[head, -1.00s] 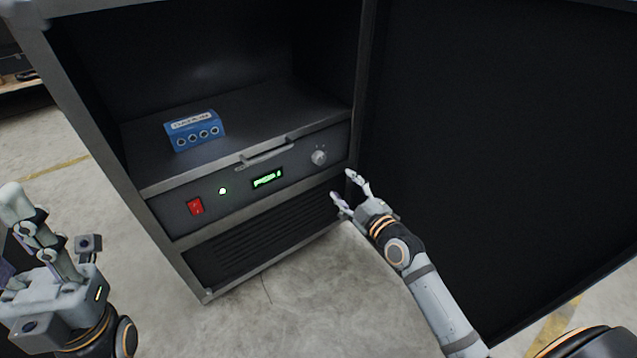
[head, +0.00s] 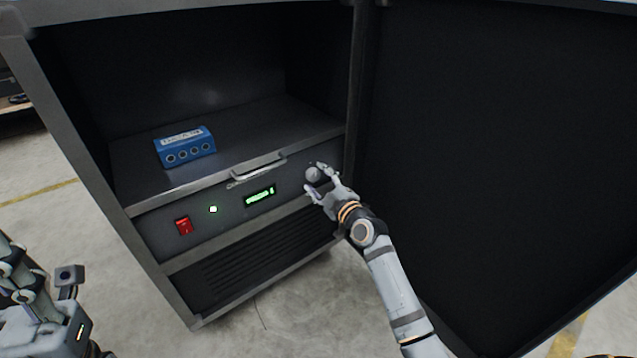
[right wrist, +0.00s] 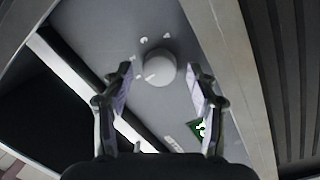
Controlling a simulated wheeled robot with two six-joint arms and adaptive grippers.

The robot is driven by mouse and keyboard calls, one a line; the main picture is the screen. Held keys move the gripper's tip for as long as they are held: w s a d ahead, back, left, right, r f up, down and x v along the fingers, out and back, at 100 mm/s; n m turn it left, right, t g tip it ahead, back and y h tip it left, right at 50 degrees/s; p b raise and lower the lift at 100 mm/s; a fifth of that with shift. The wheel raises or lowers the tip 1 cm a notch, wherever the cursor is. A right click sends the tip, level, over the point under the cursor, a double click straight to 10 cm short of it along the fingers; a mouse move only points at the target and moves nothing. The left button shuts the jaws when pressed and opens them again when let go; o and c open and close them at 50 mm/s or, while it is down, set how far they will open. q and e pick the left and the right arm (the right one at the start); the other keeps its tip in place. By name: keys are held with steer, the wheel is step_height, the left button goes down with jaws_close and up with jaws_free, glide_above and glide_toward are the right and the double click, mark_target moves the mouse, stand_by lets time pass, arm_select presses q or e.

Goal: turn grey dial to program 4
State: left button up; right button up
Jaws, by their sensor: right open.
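The grey dial (head: 313,174) is a round knob on the right end of the cabinet's front panel (head: 228,220). In the right wrist view the dial (right wrist: 159,68) lies just beyond and between my right fingertips, with small marks around it. My right gripper (head: 318,183) is open at the dial, its fingers on either side; whether they touch it I cannot tell. In the right wrist view the right gripper (right wrist: 160,85) is empty. The green display (head: 260,196) is lit, but its text is blurred. My left gripper (head: 18,270) is partly cut off at the left edge.
A red switch (head: 184,226) and a lit white-green lamp (head: 213,209) sit left of the display. A drawer handle (head: 257,170) projects above it. A blue box (head: 185,147) stands on the shelf. The open black door (head: 500,150) bounds the right side.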

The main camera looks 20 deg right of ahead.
steer(key=shift+c, duration=0.2)
steer(key=c, duration=1.1)
